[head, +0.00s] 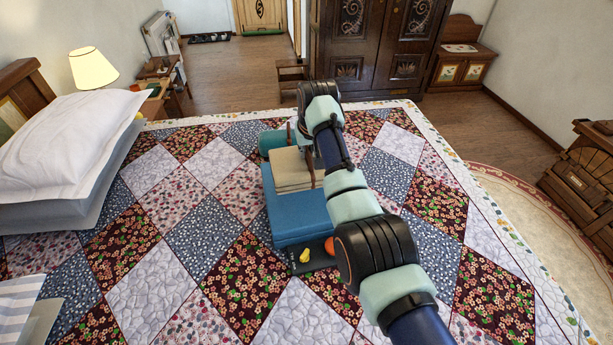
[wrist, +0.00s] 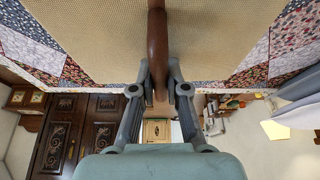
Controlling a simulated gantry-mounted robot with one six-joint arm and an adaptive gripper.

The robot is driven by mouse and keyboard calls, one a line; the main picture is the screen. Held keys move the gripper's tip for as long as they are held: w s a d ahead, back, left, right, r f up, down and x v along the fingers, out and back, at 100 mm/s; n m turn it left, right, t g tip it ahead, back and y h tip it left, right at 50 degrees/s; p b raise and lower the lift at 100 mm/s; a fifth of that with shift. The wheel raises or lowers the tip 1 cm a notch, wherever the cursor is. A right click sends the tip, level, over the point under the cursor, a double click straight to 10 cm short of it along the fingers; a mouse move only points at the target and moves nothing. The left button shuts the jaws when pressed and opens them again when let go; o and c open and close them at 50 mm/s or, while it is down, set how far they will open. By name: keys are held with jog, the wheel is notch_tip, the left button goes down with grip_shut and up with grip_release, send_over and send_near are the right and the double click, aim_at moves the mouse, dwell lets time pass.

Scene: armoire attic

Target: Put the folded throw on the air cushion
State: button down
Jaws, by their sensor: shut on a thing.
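The folded throw (head: 292,168) is a beige layered bundle with a brown strap handle (wrist: 157,45). In the head view it appears over the far part of the blue block-like air cushion (head: 300,215) on the bed. I cannot tell whether the two touch. My gripper (wrist: 159,66) is shut on the brown handle, with one finger on each side of it. The beige weave fills the upper wrist view. My arm hides the right side of the throw and part of the cushion in the head view.
A dark tray-like item (head: 318,262) with a yellow piece (head: 304,256) and an orange piece (head: 329,246) lies in front of the cushion. A teal roll (head: 272,143) lies behind. Pillows (head: 70,150) are at left. The patchwork quilt (head: 200,240) is clear around them.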

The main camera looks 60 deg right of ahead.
aim_at(311, 159)
notch_tip(311, 159, down, 10)
jog(key=shift+r, duration=0.1)
dwell(0.4)
jog(key=shift+f+b, duration=0.2)
jog(key=shift+b, duration=0.1)
jog(key=c, duration=1.2)
grip_release()
jog(key=shift+r+p, duration=0.4)
jog(key=shift+r, duration=0.25)
jog(key=p+v, duration=0.1)
jog(key=v, duration=1)
jog(key=shift+s+a, duration=0.1)
jog(key=shift+s, duration=0.1)
